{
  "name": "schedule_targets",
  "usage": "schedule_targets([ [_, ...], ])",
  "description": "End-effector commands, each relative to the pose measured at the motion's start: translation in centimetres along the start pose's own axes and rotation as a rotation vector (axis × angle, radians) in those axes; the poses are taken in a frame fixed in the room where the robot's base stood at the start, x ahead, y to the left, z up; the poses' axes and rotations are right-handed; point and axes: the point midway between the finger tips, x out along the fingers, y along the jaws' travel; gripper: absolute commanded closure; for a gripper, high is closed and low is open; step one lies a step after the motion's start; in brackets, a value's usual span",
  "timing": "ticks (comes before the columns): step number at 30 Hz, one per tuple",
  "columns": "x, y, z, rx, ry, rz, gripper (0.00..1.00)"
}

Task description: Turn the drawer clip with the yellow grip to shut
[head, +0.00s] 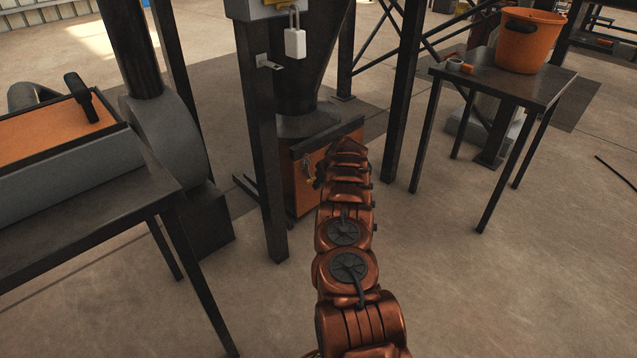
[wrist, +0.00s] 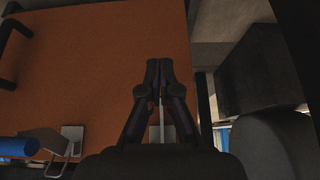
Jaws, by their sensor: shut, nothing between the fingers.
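The orange drawer box (head: 300,193) stands low under the dark hopper in the head view. A small metal clip with a yellowish bit (head: 309,180) shows on its front, just left of my arm. In the wrist view the orange panel (wrist: 100,65) fills the left and middle. My gripper (wrist: 160,65) is shut and empty in front of the panel's right part; I cannot tell whether it touches. A pale metal strip (wrist: 162,122) shows between the finger linkages, mostly hidden. No yellow grip shows clearly in the wrist view. My arm hides the gripper in the head view.
In the wrist view a blue grip (wrist: 18,147) and a metal bracket (wrist: 72,138) are at lower left; a black handle (wrist: 8,48) is at upper left. A dark post (head: 262,150) stands left of the drawer. A table (head: 545,90) with an orange bucket (head: 528,42) is at right.

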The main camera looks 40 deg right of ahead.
Motion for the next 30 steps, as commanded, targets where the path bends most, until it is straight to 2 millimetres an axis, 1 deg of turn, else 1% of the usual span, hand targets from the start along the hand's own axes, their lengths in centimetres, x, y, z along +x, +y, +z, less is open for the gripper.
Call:
schedule_targets([
  [22, 0.17, 0.01, -0.02, 0.0, 0.002, 0.001, 1.0],
  [30, -0.66, 0.05, 0.47, 0.0, 0.003, 0.0, 1.0],
])
